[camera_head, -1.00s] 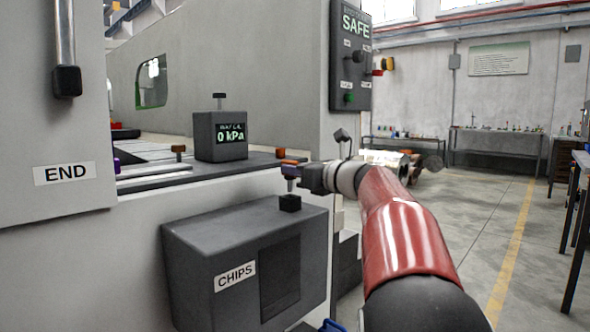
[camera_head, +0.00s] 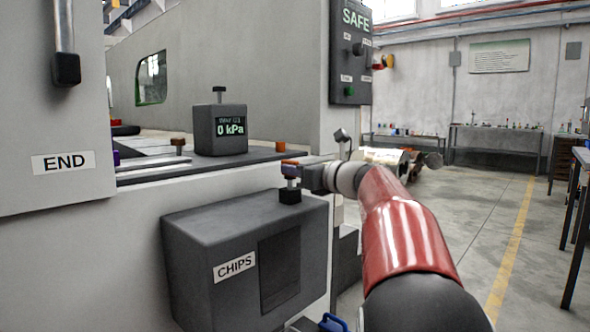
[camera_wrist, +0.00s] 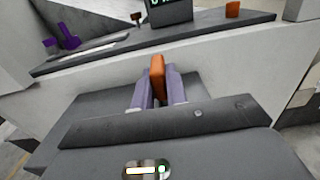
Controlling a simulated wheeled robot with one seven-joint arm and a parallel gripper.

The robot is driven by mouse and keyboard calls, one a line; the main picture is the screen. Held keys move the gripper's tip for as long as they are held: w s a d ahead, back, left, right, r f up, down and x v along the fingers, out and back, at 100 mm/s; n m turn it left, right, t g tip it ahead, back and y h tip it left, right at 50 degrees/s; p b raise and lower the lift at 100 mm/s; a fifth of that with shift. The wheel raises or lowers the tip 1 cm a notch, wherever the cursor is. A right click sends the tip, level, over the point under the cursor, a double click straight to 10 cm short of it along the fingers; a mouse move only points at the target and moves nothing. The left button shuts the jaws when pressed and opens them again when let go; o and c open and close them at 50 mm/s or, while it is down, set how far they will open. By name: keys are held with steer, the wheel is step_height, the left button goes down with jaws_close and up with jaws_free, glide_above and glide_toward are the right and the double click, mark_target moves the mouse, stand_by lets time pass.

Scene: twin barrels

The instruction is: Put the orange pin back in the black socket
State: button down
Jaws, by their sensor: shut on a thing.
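The orange pin (camera_wrist: 157,77) is held upright between the two pale fingers of my gripper (camera_wrist: 158,94) in the wrist view. In the head view my gripper (camera_head: 289,171) is shut on it, with the orange top showing above the fingers. The black socket (camera_head: 290,195) is a small block on top of the grey CHIPS box, directly below the gripper. The pin's lower end is at or just above the socket's top; I cannot tell whether it has entered. The wrist view does not show the socket, hidden behind the gripper body.
The CHIPS box (camera_head: 190,240) stands against the machine wall. Above it a dark ledge (camera_head: 255,158) carries a gauge block (camera_head: 221,130) reading 0 kPa, an orange peg (camera_head: 280,147) and a brown knob (camera_head: 178,141). Open floor lies to the right.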

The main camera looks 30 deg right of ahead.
steer(key=shift+f+b, duration=0.7)
steer(key=shift+f, duration=0.4)
steer(key=c, duration=1.3)
jaws_free()
steer(key=shift+c, duration=0.2)
steer(key=v, duration=0.8)
